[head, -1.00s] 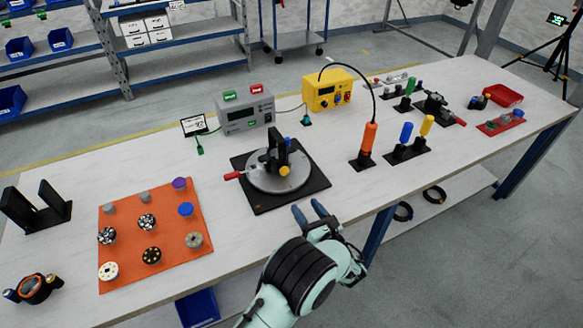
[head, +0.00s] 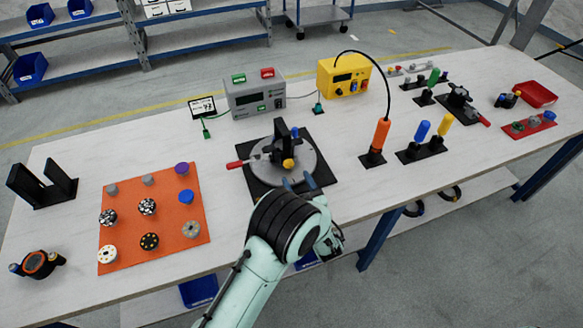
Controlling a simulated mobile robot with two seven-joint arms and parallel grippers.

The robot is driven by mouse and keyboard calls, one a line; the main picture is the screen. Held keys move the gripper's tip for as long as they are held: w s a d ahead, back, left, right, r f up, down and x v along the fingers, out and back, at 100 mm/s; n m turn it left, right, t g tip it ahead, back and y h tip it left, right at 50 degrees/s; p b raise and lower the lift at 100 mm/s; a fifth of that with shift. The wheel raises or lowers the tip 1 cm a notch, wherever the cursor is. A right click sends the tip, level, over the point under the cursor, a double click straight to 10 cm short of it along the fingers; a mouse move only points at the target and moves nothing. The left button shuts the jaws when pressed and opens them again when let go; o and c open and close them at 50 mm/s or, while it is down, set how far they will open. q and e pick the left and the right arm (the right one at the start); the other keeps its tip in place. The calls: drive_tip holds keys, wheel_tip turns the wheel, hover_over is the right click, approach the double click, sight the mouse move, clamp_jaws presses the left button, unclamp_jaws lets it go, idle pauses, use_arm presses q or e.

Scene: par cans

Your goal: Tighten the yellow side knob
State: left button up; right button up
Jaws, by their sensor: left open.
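The yellow side knob (head: 289,162) sits low on the front of a black clamp fixture (head: 279,142). The fixture stands on a round grey plate (head: 307,160) over a black square base (head: 256,186). A red handle (head: 236,165) sticks out to the left, and a blue part (head: 295,132) shows on the fixture's right. My left gripper (head: 299,182) is open, its two blue fingertips just in front of the knob in the picture, over the base's front edge. I see no contact with the knob. My arm hides the gripper's body in part. My right gripper is out of view.
An orange mat (head: 170,222) with several small parts lies left. A grey box (head: 256,97) and a yellow box (head: 345,78) stand behind. An orange tool (head: 380,139) stands upright to the right, beside blue and yellow handled tools. Bare table lies between mat and fixture.

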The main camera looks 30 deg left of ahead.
sight(289, 165)
use_arm(q)
drive_tip(key=x, duration=0.5)
drive_tip(key=shift+w+a, duration=0.15)
drive_tip(key=shift+a, duration=0.05)
drive_tip(key=c, duration=1.1)
